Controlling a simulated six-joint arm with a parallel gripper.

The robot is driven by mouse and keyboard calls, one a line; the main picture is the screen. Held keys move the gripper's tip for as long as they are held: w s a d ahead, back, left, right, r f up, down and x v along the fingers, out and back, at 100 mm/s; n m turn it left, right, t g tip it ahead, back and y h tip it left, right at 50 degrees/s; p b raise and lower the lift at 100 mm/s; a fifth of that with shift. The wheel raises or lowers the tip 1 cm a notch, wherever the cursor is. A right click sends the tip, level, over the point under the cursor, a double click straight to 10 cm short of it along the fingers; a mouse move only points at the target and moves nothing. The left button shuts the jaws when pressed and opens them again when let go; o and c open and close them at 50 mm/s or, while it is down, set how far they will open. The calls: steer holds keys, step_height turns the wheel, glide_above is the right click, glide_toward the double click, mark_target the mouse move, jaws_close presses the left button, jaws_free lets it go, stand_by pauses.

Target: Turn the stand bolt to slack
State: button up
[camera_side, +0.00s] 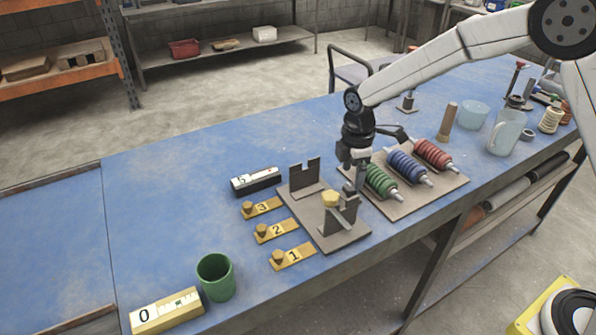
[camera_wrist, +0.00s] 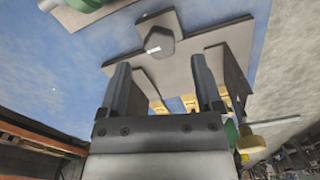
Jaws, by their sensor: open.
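The stand is a brown base plate (camera_side: 318,226) with a notched upright (camera_side: 305,174) at its back and a dark bracket (camera_side: 340,222) at its front. A yellow knob (camera_side: 331,199), which looks like the bolt's head, sits at the top of the bracket. My gripper (camera_side: 352,187) points down just behind and right of the knob, apart from it as far as I can tell. In the wrist view my gripper (camera_wrist: 162,75) is open, with nothing seen between its fingers. A yellow round piece (camera_wrist: 250,141) shows at lower right there; I cannot tell if it is the knob.
Green (camera_side: 381,182), blue (camera_side: 408,168) and red (camera_side: 434,155) spools lie on a board close right of my gripper. Numbered yellow tags (camera_side: 275,231) lie left of the stand, with a black counter (camera_side: 256,180) behind. A green cup (camera_side: 216,278) stands front left.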

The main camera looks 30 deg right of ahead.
mark_target(351, 186)
steer(key=shift+r, duration=2.15)
steer(key=shift+s+d, duration=0.1)
steer(key=shift+s, duration=0.1)
steer(key=s+d+f+m+t, duration=0.1)
steer(key=s+d+m, duration=0.2)
steer(key=s+m, duration=0.4)
steer(key=s+d+f+m+t, duration=0.1)
steer(key=s+d+m, duration=0.2)
steer(key=s+m, duration=0.5)
steer(key=s, duration=0.4)
steer(key=shift+s+d+t, duration=0.25)
steer(key=shift+d+t, duration=0.05)
steer(key=shift+d, duration=0.1)
